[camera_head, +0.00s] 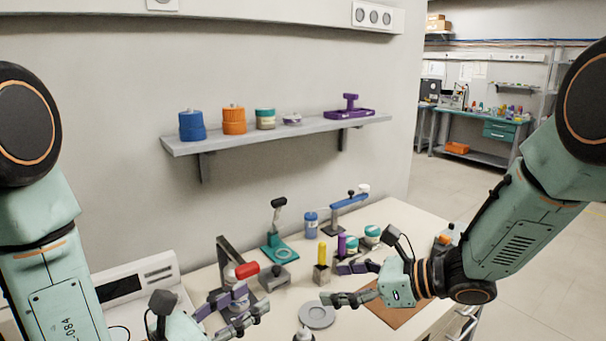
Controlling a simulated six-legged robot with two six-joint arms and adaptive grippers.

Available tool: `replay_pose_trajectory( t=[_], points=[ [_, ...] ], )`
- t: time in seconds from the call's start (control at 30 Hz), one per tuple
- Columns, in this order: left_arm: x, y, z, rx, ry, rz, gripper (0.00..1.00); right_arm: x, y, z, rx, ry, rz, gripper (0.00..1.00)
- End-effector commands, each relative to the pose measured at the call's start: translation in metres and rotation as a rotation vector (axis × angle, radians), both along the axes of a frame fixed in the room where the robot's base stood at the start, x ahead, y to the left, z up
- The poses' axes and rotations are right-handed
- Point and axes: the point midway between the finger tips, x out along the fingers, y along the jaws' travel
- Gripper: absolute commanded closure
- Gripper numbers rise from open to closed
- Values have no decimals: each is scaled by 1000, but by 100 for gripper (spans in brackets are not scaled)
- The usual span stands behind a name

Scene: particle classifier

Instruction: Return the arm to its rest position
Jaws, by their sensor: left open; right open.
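My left gripper (241,310) is low at the front left of the bench, its purple-padded fingers spread and nothing between them. My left arm (45,270) comes in along the left edge. My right gripper (345,283) is over the right part of the bench, open and empty, its fingers pointing left. It is near a grey disc (317,315) and partly in front of a brown mat (398,314). My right arm (520,215) comes down from the upper right.
A press with a red handle (246,270) stands close behind my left gripper. A teal-based stand (279,251), a blue bottle (311,226) and a yellow cylinder (322,254) are behind my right gripper. A wall shelf (275,134) holds several containers. Floor is open at right.

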Motion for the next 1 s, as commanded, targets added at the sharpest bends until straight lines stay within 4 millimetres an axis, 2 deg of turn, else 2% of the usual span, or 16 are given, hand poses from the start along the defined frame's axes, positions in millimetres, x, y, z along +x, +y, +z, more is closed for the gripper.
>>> replay_pose_trajectory(
  t=[0.03,0.4,0.8,1.0],
  points=[
    [0,0,21,0,0,0,59,0,0,21,0,0,0,28],
    [0,0,97,0,0,0,59,0,0,97,0,0,0,28],
    [0,0,138,0,0,0,59,0,0,138,0,0,0,28],
    [0,0,147,0,0,0,59,0,0,147,0,0,0,28]
  ],
)
